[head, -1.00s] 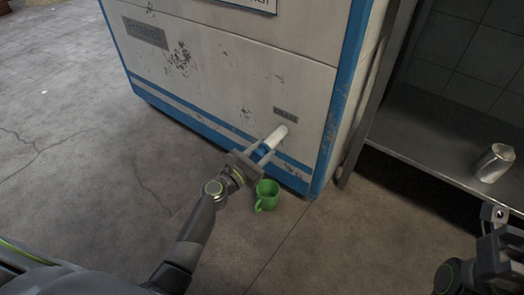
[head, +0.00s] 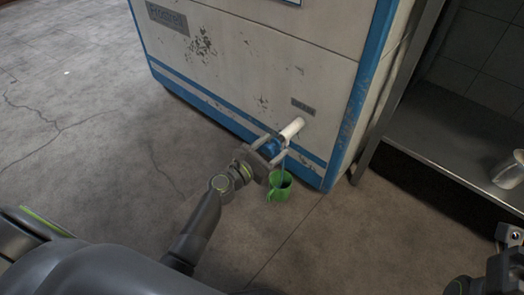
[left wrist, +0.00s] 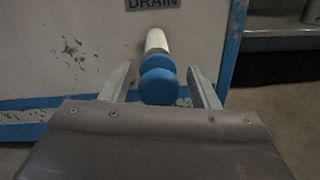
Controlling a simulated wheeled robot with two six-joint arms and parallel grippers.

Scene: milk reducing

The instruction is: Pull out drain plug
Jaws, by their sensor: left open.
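The blue drain plug (head: 270,147) is at the outer end of the white drain pipe (head: 292,129) on the machine's front. In the left wrist view the plug (left wrist: 159,87) lies between the two fingers of my open left gripper (left wrist: 163,85), with a gap on each side. The pipe (left wrist: 157,41) is behind it. In the head view my left gripper (head: 275,152) is around the plug. A thin bluish streak (head: 282,170), looking like liquid, runs from near the pipe end to the green mug (head: 280,186) on the floor. My right gripper (head: 510,237) is partly cut off at the right edge.
The large white and blue machine (head: 240,65) fills the back. A metal shelf (head: 440,135) stands at the right with a metal can (head: 508,170) on it. The concrete floor (head: 100,150) is clear at the left.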

